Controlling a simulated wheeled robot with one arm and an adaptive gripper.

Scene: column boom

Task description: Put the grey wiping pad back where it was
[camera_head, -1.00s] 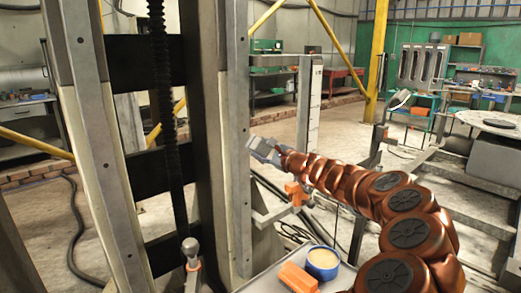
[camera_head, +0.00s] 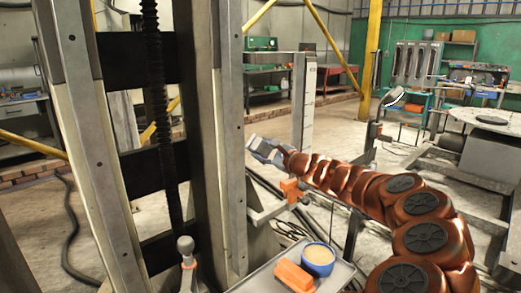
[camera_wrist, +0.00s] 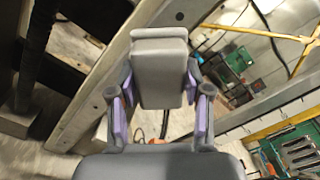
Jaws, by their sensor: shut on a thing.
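The grey wiping pad (camera_wrist: 160,75) is a flat rounded block in two layers, seen large in the wrist view. My gripper (camera_wrist: 160,108) is shut on it, with a purple-lined finger on each side. In the head view my gripper (camera_head: 268,150) is small, at the end of my orange arm, in front of the tall grey column's right-hand post. The pad (camera_head: 254,143) shows there as a light grey piece at its tip. It is held in the air, and I cannot tell whether it touches the post.
A grey tray (camera_head: 338,275) at the bottom holds an orange block (camera_head: 295,275) and a blue tub (camera_head: 318,259) with pale contents. An orange fitting (camera_head: 291,190) sits on a bracket below my gripper. A tall grey post (camera_head: 216,150) stands close by. A round table (camera_head: 490,122) stands right.

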